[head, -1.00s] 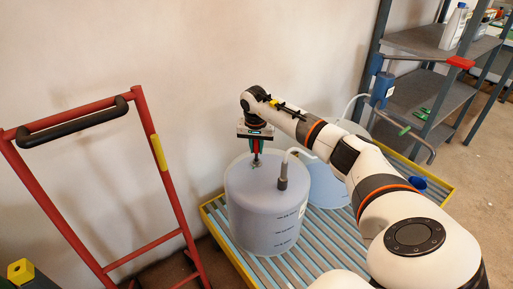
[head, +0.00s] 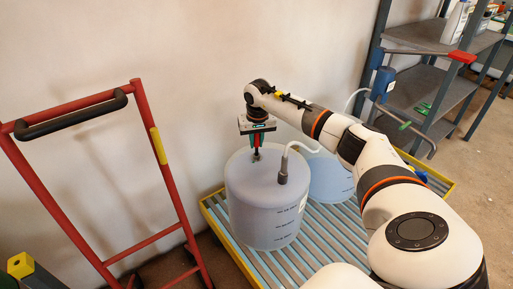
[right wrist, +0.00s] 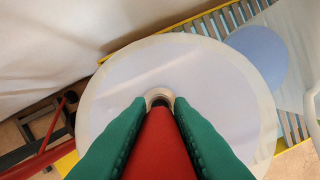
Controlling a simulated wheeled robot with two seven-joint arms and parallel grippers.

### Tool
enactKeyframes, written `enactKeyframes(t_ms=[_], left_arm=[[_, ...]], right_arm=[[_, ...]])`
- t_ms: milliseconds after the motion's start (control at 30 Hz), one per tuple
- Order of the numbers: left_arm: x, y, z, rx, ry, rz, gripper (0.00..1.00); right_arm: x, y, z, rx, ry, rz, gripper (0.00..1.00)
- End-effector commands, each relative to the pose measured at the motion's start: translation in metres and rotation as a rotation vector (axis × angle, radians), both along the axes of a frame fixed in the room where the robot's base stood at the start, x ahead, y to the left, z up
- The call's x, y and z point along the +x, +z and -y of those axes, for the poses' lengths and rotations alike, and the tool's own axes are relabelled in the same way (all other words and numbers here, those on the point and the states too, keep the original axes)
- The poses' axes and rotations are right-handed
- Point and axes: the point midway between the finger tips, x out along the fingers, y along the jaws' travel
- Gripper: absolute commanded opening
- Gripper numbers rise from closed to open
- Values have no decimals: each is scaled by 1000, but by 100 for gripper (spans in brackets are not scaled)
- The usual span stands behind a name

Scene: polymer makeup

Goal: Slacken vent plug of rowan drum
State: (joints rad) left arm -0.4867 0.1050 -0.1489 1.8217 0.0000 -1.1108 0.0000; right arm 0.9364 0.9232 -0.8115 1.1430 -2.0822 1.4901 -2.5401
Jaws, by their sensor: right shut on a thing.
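A pale translucent drum (head: 262,215) with dark level marks stands upright on a slatted, yellow-edged platform (head: 325,238). My right gripper (head: 256,157) points straight down at the drum's top, left of the hose fitting. In the right wrist view its green fingers (right wrist: 159,100) are shut on a small round pale plug (right wrist: 158,93) on the drum's lid; the fingers hide most of it. A dark fitting (head: 283,179) with a white hose rises from the same lid. A second drum (head: 330,180) stands behind, partly hidden by my arm. My left gripper is not in view.
A red hand truck (head: 170,190) stands at the left, near the wall. A grey shelf rack (head: 440,90) stands at the right. A blue pump-like unit (head: 383,84) on a bracket is near my right arm. Bare floor lies at the right.

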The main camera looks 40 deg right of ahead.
Motion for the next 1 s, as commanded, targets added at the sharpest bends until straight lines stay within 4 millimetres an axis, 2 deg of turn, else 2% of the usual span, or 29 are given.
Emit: enactKeyframes(t_ms=[200, 433, 533, 700, 1000], left_arm=[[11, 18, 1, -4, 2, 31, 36], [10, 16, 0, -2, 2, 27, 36], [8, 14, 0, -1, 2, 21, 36], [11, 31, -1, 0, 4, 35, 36], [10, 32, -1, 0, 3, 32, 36]], right_arm=[[-1, -2, -1, 0, 106, -4, 0], [-1, -2, -1, 0, 115, -5, 0], [-1, -2, 0, 0, 188, -5, 0], [-1, -3, -1, 2, 315, -6, 0], [-1, -2, -2, 1, 337, -6, 0]])
